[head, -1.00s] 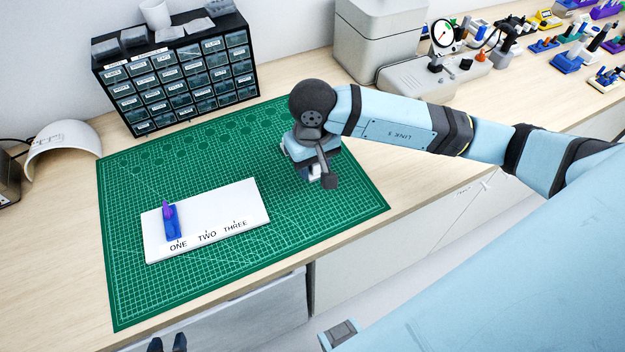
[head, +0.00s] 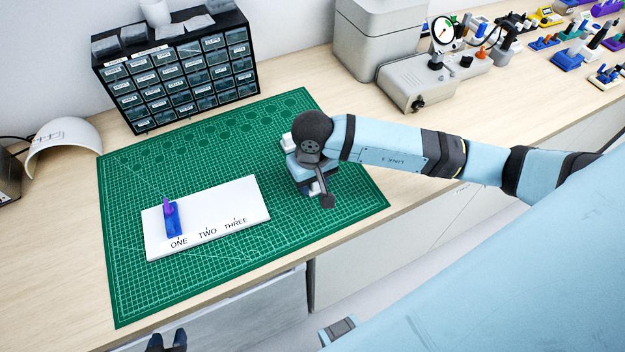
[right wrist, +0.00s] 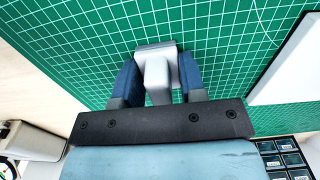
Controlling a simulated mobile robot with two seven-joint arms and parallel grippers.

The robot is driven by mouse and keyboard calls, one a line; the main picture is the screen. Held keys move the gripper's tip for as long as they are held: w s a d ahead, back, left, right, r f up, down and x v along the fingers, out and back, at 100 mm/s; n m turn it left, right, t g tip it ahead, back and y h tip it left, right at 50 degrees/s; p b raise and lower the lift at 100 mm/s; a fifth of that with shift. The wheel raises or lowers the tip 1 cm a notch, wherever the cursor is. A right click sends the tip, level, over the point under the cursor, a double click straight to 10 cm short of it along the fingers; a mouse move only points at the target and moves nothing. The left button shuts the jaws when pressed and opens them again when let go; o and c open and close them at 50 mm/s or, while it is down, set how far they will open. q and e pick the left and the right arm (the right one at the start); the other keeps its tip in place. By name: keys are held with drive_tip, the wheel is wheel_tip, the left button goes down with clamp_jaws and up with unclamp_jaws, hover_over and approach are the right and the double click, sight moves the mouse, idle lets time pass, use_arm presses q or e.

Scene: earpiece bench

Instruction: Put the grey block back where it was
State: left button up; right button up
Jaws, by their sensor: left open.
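The grey block (right wrist: 158,75) shows pale between the two blue fingers of my right gripper (right wrist: 160,82) in the right wrist view. The fingers stand on either side of it and appear shut on its wider part. In the head view my right gripper (head: 316,190) is over the right part of the green mat and mostly hides the block; its height above the mat is unclear. A white board (head: 240,198) marked ONE, TWO and THREE lies left of it. My left gripper (head: 167,343) shows only dark fingertips at the bottom edge, open.
A blue piece with a purple top (head: 172,218) stands on the board by ONE. The spots by TWO and THREE look bare. The green mat (head: 130,285) is clear around the board. A drawer cabinet (head: 180,80) stands behind, and a grey machine (head: 410,85) at the back right.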

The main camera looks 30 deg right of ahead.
drive_tip(key=o, duration=0.4)
drive_tip(key=shift+r, duration=0.4)
wheel_tip(320, 180, up, 12)
drive_tip(key=b, duration=0.1)
drive_tip(key=shift+f, duration=0.2)
